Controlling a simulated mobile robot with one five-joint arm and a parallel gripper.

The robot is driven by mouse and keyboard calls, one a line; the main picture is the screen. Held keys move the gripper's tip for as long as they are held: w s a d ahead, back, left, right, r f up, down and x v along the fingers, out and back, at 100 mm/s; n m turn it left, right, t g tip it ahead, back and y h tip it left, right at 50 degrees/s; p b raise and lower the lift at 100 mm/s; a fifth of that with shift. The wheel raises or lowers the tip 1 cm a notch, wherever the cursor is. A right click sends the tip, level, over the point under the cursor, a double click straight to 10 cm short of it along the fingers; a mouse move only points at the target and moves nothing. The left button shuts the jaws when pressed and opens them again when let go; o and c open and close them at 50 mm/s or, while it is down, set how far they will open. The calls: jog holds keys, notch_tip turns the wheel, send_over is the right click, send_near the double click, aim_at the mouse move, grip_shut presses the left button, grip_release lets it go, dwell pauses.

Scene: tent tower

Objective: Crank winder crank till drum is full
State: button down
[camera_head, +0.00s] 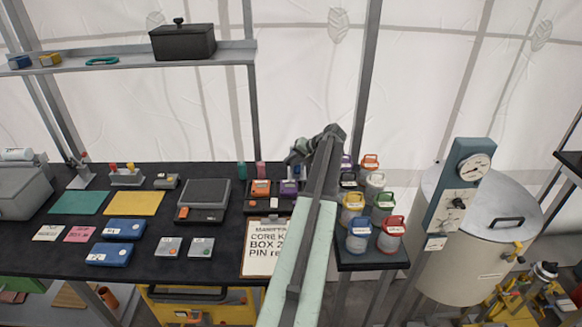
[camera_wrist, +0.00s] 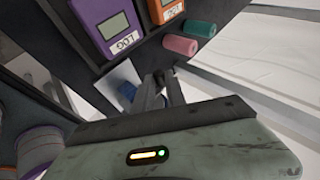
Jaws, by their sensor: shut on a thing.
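My gripper (camera_head: 303,152) is at the back of the black bench, above the purple and orange log boxes. In the wrist view my gripper (camera_wrist: 163,88) is shut, with its dark fingers close together. What is between them is too dark and small to make out. I cannot clearly identify the winder, its crank or its drum. A yellow-framed device (camera_head: 525,297) with dark round parts is cut off at the lower right, far from my gripper. My arm hides part of the bench.
Jars with coloured lids (camera_head: 384,205) stand on a side shelf right of my arm. A white tank (camera_head: 490,262) with a gauge panel (camera_head: 460,190) is farther right. A clipboard (camera_head: 262,247) lies left of my arm. In the wrist view, pink (camera_wrist: 180,45) and green cylinders (camera_wrist: 201,27) are close by.

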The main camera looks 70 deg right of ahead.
jog(key=t+b, duration=0.2)
jog(key=b, duration=0.2)
jog(key=s+m+t+y+b, duration=0.1)
jog(key=t+b, duration=0.2)
jog(key=b, duration=0.2)
jog(key=r+m+t+b, duration=0.1)
jog(key=t+b, duration=0.2)
jog(key=b, duration=0.1)
jog(key=shift+s+d, duration=0.25)
jog(key=shift+s, duration=0.05)
jog(key=shift+t, duration=0.3)
jog(key=c, duration=1.4)
grip_release()
jog(key=shift+o, duration=0.2)
jog(key=shift+r, duration=0.1)
jog(key=s+a+r+p, duration=0.2)
jog(key=a, duration=0.5)
jog(key=s+a+r+p, duration=0.2)
jog(key=s+a+r, duration=0.1)
jog(key=a, duration=0.5)
jog(key=shift+s, duration=0.35)
